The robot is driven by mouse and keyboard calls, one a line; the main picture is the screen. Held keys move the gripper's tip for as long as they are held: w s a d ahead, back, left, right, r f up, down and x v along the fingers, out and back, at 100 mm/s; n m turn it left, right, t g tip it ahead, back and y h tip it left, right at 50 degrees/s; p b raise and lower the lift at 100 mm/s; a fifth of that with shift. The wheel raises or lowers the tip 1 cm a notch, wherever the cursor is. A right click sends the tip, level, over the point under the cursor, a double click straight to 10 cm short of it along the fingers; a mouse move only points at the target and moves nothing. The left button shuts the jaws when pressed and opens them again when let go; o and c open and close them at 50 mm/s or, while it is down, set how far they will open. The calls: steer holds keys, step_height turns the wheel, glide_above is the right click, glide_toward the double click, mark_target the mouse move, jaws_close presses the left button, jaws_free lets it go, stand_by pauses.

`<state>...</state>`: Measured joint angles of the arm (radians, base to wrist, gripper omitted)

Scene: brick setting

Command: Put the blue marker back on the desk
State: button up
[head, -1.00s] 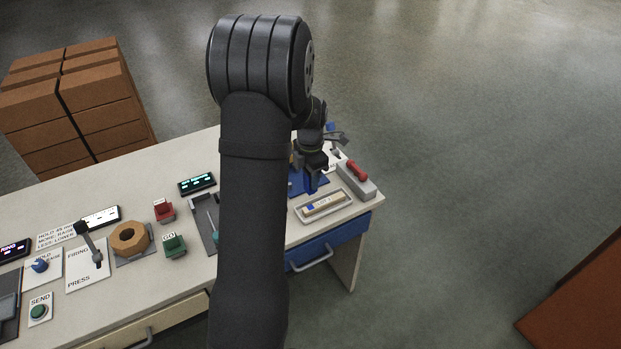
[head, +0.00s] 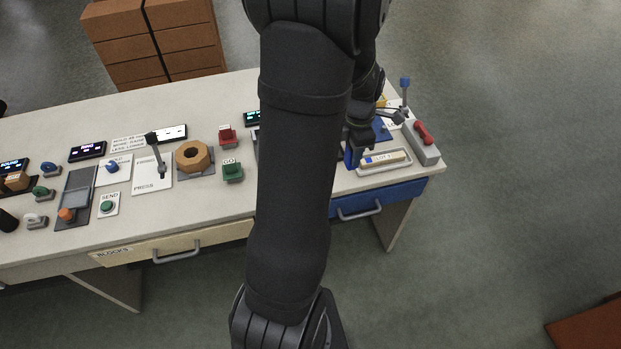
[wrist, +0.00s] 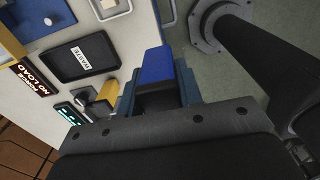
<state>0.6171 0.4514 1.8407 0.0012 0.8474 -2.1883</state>
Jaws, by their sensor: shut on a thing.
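My gripper (head: 356,148) is at the right part of the desk (head: 222,202), beside the left end of a pale tray. It is shut on the blue marker (head: 350,158), a small blue block that hangs below the jaws. In the wrist view the blue marker (wrist: 155,65) shows between the two blue-grey fingers (wrist: 157,95). I cannot tell whether its underside touches the desk. My arm hides part of the desk's middle.
The pale tray (head: 372,171) holds a labelled bar. A grey box with a red handle (head: 424,132) stands at the right edge, near a blue-knobbed lever (head: 404,90). A green button block (head: 232,172), a wooden ring (head: 192,156) and a lever (head: 157,155) stand left of my arm.

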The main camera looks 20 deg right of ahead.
steer(key=shift+w+a+f, duration=1.15)
steer(key=shift+a+f, duration=0.5)
steer(key=shift+f, duration=0.15)
steer(key=shift+w+a+f, duration=1.1)
steer(key=shift+a+f, duration=0.5)
steer(key=shift+f, duration=0.25)
steer(key=shift+w+a+f, duration=1.15)
steer(key=shift+a+f, duration=0.5)
steer(key=shift+f, duration=0.15)
steer(key=shift+f, duration=0.1)
steer(key=o, duration=0.8)
step_height(320, 180, up, 12)
steer(key=shift+r, duration=0.15)
